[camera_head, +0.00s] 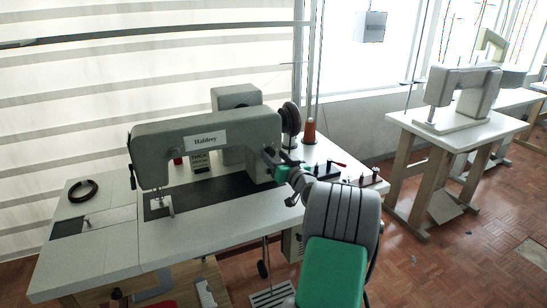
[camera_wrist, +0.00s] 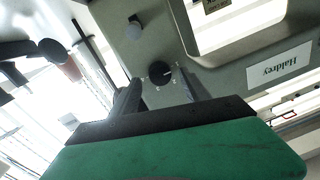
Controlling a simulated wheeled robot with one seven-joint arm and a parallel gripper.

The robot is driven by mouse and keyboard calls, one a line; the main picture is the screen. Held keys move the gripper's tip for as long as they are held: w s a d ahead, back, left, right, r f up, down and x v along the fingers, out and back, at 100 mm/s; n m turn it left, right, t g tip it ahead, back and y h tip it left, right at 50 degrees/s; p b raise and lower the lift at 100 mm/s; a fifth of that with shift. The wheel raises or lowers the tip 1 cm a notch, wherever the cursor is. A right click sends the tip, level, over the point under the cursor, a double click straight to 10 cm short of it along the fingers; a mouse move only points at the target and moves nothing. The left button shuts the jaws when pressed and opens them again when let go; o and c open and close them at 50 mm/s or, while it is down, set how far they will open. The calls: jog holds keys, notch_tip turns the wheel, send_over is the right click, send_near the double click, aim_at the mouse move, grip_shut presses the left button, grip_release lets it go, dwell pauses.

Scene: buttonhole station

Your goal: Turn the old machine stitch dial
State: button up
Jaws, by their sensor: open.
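The old sewing machine (camera_head: 205,130) is grey-green with a white "Haldrey" label and stands on the white table. In the wrist view its body (camera_wrist: 225,75) fills the upper part, with the label (camera_wrist: 279,66) at the right. A round black dial (camera_wrist: 161,73) with small pale marks around it sits on the body. My gripper (camera_wrist: 157,79) is open, its two fingers on either side of the dial; I cannot tell whether they touch it. In the head view my gripper (camera_head: 278,160) is at the machine's right end and hides the dial.
A second small knob (camera_wrist: 134,27) sits near the dial. A black ring (camera_head: 83,191) lies at the table's left. Another machine (camera_head: 463,92) stands apart on the right.

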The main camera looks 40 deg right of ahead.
jog(key=shift+w+d, duration=0.1)
jog(key=shift+w, duration=0.4)
grip_shut()
